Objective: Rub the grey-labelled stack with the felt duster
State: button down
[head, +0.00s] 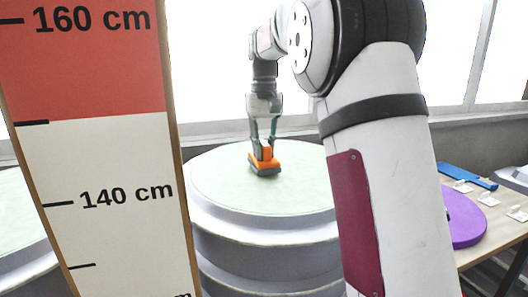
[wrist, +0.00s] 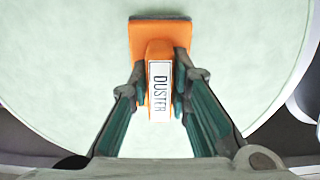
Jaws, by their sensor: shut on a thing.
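The felt duster (head: 264,164) is an orange block with a handle and a dark grey underside. In the head view it is on or just above the pale green top of a round white stack (head: 262,222); I cannot tell whether it touches. My gripper (head: 264,142) points down and is shut on the duster's handle. In the wrist view the orange duster (wrist: 160,32) has a white label reading "DUSTER", and my gripper (wrist: 158,92) has a finger on each side of the handle. The pale green top (wrist: 60,60) lies beneath. No grey label shows on this stack in view.
A tall measuring board (head: 95,160) marked 140 cm and 160 cm stands close on the left. Part of another pale green-topped stack (head: 20,225) shows behind it. At right a wooden table (head: 505,222) holds a purple disc (head: 464,220), a blue tool (head: 466,176) and small white cards.

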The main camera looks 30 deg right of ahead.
jog(key=shift+r, duration=2.55)
jog(key=shift+r, duration=1.5)
